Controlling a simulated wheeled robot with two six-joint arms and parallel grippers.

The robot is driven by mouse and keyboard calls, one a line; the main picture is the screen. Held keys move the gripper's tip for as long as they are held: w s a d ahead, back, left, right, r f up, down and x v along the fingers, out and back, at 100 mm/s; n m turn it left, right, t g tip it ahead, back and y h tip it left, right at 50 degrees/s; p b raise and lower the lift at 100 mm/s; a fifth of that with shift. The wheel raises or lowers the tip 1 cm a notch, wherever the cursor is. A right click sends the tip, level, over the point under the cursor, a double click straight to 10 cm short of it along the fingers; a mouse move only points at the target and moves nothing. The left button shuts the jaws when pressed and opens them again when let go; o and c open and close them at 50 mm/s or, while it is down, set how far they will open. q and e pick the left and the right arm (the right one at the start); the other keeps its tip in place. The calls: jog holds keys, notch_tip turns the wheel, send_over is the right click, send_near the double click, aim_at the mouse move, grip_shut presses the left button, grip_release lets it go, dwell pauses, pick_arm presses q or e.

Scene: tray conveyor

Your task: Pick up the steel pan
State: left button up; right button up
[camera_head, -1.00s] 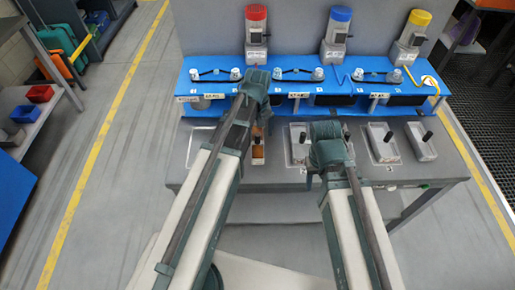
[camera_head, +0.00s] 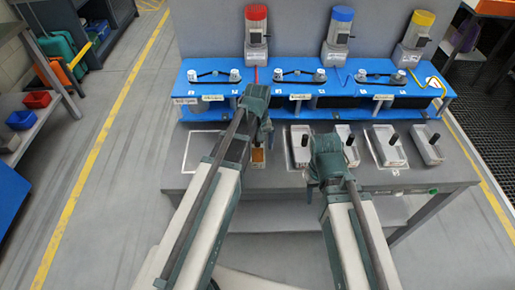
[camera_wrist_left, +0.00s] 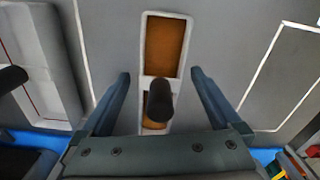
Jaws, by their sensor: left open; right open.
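Several pale grey, steel-looking pans with upright black handles stand in a row on the grey bench. Two show clearly at the right, one pan (camera_head: 380,155) and the end pan (camera_head: 425,153). A narrow white-rimmed pan with a brown floor (camera_head: 257,163) stands under my left gripper (camera_head: 268,138). In the left wrist view this brown-floored pan (camera_wrist_left: 164,48) lies between my open fingers (camera_wrist_left: 160,85), its black handle nearest the palm. A grey pan (camera_wrist_left: 40,60) is at the left there. My right gripper (camera_head: 312,188) is open above the bench; its fingers are hard to see.
A blue conveyor frame (camera_head: 330,85) with labelled motors runs behind the pans. An empty white-outlined rectangle (camera_head: 203,152) is on the bench left of the brown-floored pan. Yellow floor lines flank the bench. A shelf with red and blue bins (camera_head: 36,100) stands at the far left.

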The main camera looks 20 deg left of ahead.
pick_arm(q)
grip_shut()
dwell(0.3)
jog(key=shift+r, duration=0.15)
notch_tip(320, 180, up, 10)
jog(key=p, duration=1)
